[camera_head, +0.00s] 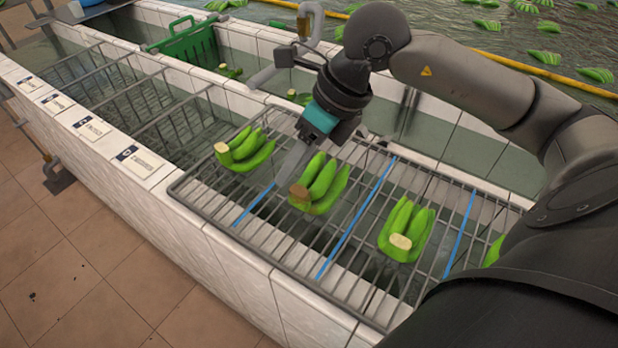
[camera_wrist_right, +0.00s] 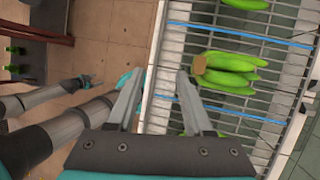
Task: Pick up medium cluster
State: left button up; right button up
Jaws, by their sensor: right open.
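Green banana clusters lie apart on a wire rack (camera_head: 262,232): a left one (camera_head: 245,149), a middle one (camera_head: 318,184), a right one (camera_head: 406,229) and one partly hidden by my arm (camera_head: 493,250). Their sizes look close, so I cannot tell which is the medium one. My right gripper (camera_head: 303,163) is open and empty above the rack, between the left and middle clusters in the head view. In the right wrist view, its spread fingers (camera_wrist_right: 159,73) point toward the rack's edge, beside a cluster (camera_wrist_right: 228,72). Another cluster is partly hidden behind the right finger.
Blue strips (camera_head: 355,220) divide the rack. A tiled wall (camera_head: 225,252) carries its near edge, with labels along the top (camera_head: 140,162). A green crate (camera_head: 187,42) stands behind at left. Water with floating bananas lies beyond. The near floor (camera_head: 75,260) is clear.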

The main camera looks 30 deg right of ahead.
jog(key=d+h, duration=0.3)
jog(key=d, duration=0.3)
send_over(300, 190)
jog(key=s+d, duration=0.1)
jog(key=s, duration=0.1)
notch_tip(300, 190, down, 8)
jog(key=shift+m, duration=0.4)
jog(key=x, duration=0.1)
jog(key=p+x, duration=0.1)
jog(key=x, duration=0.3)
jog(key=shift+w+a, duration=0.1)
jog(key=shift+a, duration=0.2)
jog(key=shift+w+f, duration=0.1)
jog(key=shift+f, duration=0.55)
jog(key=shift+c, duration=0.3)
grip_shut()
